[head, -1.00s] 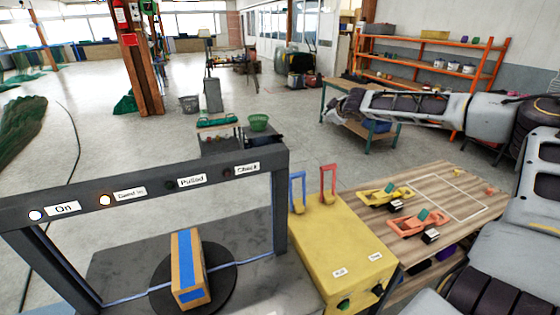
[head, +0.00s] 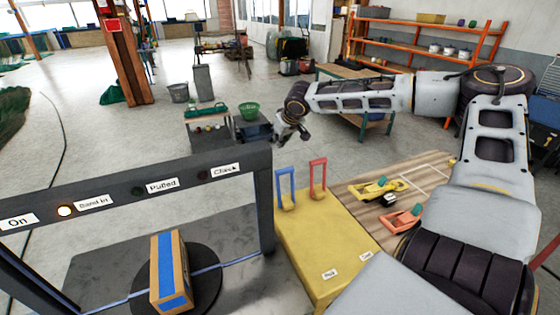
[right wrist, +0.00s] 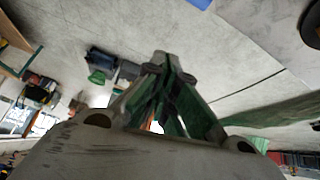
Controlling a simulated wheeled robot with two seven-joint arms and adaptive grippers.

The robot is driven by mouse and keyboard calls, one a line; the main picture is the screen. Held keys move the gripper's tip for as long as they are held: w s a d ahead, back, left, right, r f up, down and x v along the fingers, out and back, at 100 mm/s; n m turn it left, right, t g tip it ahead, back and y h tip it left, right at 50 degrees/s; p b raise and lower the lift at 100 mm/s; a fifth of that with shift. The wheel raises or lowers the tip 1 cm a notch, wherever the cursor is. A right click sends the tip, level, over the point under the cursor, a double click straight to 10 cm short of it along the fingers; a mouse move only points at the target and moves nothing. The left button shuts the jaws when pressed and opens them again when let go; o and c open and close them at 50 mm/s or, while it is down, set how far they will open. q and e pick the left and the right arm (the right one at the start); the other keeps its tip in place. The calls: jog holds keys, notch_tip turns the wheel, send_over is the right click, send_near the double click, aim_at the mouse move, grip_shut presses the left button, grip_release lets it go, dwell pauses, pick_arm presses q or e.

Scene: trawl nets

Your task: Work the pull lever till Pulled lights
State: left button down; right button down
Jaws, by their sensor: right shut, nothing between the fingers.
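The yellow box (head: 318,238) carries a blue lever (head: 286,186) and a red lever (head: 318,178), both upright loops. One small front label seems to read Pull; which lever it belongs to is not certain. My right gripper (head: 293,135) is shut and empty, above and beyond the levers in the head view, touching neither. Its closed fingers show in the right wrist view (right wrist: 161,62). My left gripper is out of view.
A box with blue tape (head: 168,270) sits on a dark disc inside the frame (head: 265,200). A wooden table (head: 350,195) with yellow and orange tools stands right of the yellow box, partly behind my right arm. Open floor lies behind.

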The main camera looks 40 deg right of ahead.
jog(key=shift+s+d+f+m+g, duration=0.15)
jog(key=shift+s+m, duration=0.15)
jog(key=shift+m, duration=0.2)
jog(key=shift+s+d+f+m+g, duration=0.15)
jog(key=shift+s+m, duration=0.1)
jog(key=shift+m, duration=0.25)
jog(key=shift+a, duration=0.1)
jog(key=shift+w+f, duration=0.1)
jog(key=shift+f, duration=0.15)
jog(key=shift+x, duration=4.65)
jog(key=s, duration=0.1)
jog(key=s+p, duration=0.2)
jog(key=shift+s+a+f, duration=0.35)
jog(key=shift+a+f, duration=0.05)
jog(key=shift+s, duration=0.2)
